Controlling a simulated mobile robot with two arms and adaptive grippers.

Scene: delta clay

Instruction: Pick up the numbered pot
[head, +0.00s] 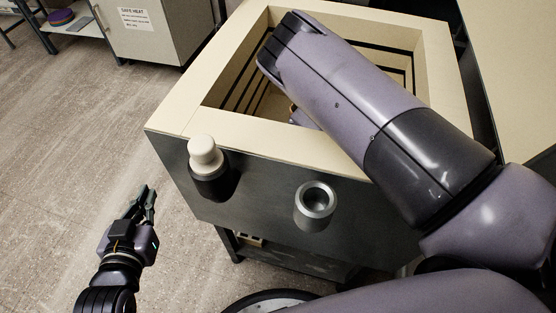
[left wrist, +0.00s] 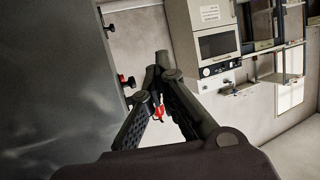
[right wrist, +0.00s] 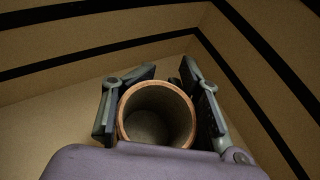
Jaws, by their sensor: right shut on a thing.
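The pot (right wrist: 157,112) shows in the right wrist view as a round, open-topped clay vessel with an orange-brown rim. No number shows on the part I see. My right gripper (right wrist: 164,80) has a finger on each side of it and is shut on it, inside the kiln. In the head view my right arm hides the pot and most of that gripper. My left gripper (head: 147,191) is empty beside the kiln's left side, low over the floor. In the left wrist view its fingertips (left wrist: 159,66) come together.
The square kiln (head: 180,125) has a pale, thick rim, an open top and dark grooves in its inner walls. A pale-topped plug (head: 205,155) and a metal tube (head: 316,198) stick out of its front. A cabinet (head: 150,30) stands behind. Floor is clear at left.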

